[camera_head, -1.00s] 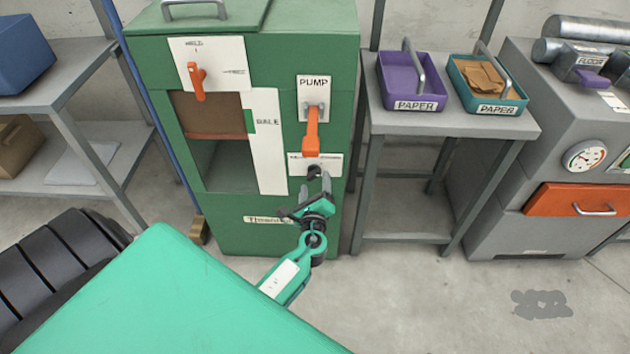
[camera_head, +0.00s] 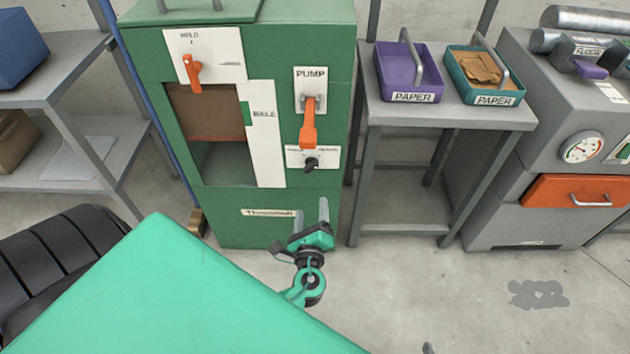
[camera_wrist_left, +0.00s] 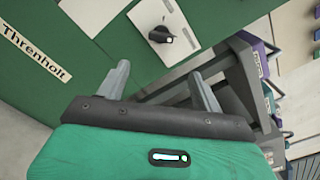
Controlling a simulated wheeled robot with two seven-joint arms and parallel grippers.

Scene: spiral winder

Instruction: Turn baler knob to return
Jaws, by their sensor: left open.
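The green baler (camera_head: 270,215) stands at the centre left of the head view. Its small black knob (camera_head: 311,163) sits on a white plate below the orange pump lever (camera_head: 309,125); the plate's labels are too small to read. The knob also shows in the left wrist view (camera_wrist_left: 160,36), with a light pointer mark. My left gripper (camera_head: 311,214) is below the knob and apart from it, fingers pointing up. In the left wrist view its fingers (camera_wrist_left: 160,72) are spread with nothing between them.
An orange lever (camera_head: 194,75) is on the baler's upper left plate, above a dark opening. A grey table (camera_head: 450,116) with a purple paper tray (camera_head: 436,75) and a teal paper tray (camera_head: 518,88) stands to the right. A grey machine (camera_head: 500,190) is farther right.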

